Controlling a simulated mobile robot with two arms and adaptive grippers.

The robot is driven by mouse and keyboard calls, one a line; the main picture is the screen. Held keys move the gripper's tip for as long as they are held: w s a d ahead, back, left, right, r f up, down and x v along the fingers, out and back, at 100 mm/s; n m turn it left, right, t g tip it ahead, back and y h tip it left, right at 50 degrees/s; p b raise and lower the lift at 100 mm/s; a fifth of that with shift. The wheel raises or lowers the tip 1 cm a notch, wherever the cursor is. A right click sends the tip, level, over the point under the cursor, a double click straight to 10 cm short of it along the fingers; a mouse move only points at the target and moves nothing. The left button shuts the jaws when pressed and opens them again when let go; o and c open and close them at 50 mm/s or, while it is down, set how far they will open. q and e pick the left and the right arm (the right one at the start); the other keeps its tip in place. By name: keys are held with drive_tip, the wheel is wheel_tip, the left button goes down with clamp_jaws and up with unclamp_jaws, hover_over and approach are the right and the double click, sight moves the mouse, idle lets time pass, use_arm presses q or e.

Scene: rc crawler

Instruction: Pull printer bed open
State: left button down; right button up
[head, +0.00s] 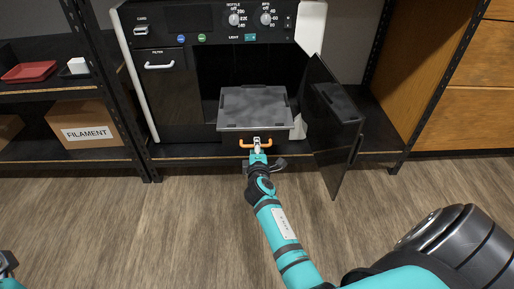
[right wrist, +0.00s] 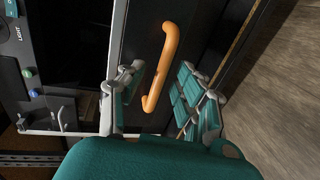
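The printer bed (head: 255,105) is a grey plate in the printer's open front, its front edge reaching out past the opening. An orange handle (head: 243,144) sits below its front edge. My right gripper (head: 257,148) is at the handle. In the right wrist view, the orange handle (right wrist: 163,66) lies between the spread fingers of my right gripper (right wrist: 158,100), with a gap visible on both sides. A small part of my left arm (head: 8,262) shows at the lower left edge; its fingers cannot be made out.
The printer's dark door (head: 335,125) hangs open to the right of the bed. The black shelf (head: 180,152) runs under the printer. A FILAMENT box (head: 85,130) and a red tray (head: 28,72) are at left. The wooden floor (head: 170,220) in front is clear.

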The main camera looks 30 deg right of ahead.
drive_tip(key=v, duration=0.7)
drive_tip(key=shift+a, duration=0.1)
